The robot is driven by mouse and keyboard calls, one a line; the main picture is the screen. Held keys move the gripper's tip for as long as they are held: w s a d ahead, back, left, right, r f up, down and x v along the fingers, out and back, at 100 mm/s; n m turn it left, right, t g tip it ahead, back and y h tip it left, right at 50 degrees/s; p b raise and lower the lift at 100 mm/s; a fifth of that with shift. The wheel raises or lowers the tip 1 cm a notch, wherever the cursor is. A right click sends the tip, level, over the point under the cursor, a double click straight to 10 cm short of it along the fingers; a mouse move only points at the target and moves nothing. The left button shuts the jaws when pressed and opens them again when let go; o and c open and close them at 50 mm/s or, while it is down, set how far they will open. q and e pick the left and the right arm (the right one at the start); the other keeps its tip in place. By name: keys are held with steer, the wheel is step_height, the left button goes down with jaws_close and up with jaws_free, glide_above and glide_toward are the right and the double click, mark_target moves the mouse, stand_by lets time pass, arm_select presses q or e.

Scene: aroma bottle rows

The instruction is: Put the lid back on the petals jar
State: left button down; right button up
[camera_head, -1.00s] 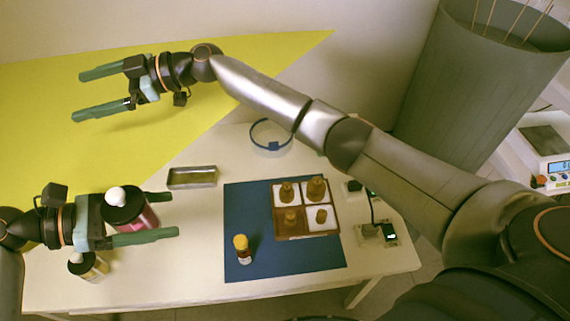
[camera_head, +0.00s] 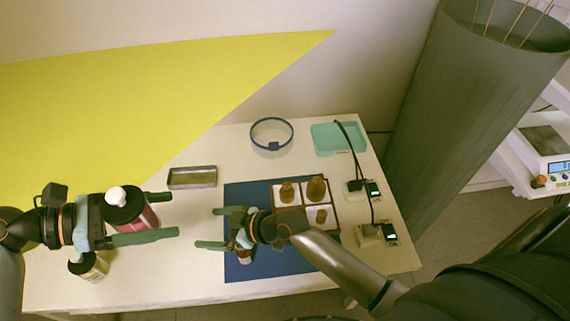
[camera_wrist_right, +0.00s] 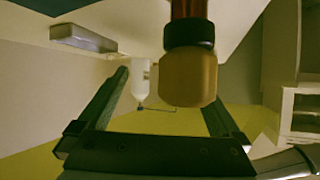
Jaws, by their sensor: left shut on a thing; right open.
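My left gripper (camera_head: 168,215) is shut on a pink-red container (camera_head: 149,217) with a black top and a white knob, at the left of the table. I cannot tell whether this is the petals jar, and no separate lid is identifiable. A small amber bottle (camera_head: 245,257) stands there, partly hidden by the gripper. In the right wrist view its yellowish cap (camera_wrist_right: 188,78) and black collar show between the open fingers, with no visible grip.
A brown tray (camera_head: 335,226) holds several brown bottles, partly hidden by my right arm. A metal tray (camera_head: 192,177), a blue ring (camera_head: 271,121), a teal tray (camera_head: 335,139) and cabled devices (camera_head: 370,234) surround the mat.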

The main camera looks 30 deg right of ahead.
mark_target(295, 269)
steer(key=s+d+f+m+h, duration=0.1)
steer(key=s+d, duration=0.1)
steer(key=s+d+f+m+h, duration=0.1)
steer(key=s+d+f, duration=0.1)
steer(key=s+d, duration=0.1)
steer(key=s+d+f+h, duration=0.1)
steer(key=s+d+f, duration=0.1)
steer(key=shift+s+d+f+m, duration=0.2)
steer(key=shift+d+f+m, duration=0.05)
steer(key=shift+m, duration=0.15)
steer(key=s+d+f+m+h, duration=0.1)
steer(key=s+d, duration=0.1)
steer(key=s+d+f+m+h, duration=0.1)
steer(key=s+d, duration=0.1)
steer(key=s+d+f+m+h, duration=0.1)
steer(key=s+d, duration=0.1)
steer(key=s, duration=0.1)
steer(key=shift+d+t, duration=0.3)
steer(key=shift+t, duration=0.1)
steer(key=shift+s+d+f+m+h, duration=0.25)
steer(key=shift+s+f+m+h, duration=0.2)
steer(key=shift+s, duration=0.3)
steer(key=shift+w+r, duration=0.25)
steer(key=shift+r, duration=0.15)
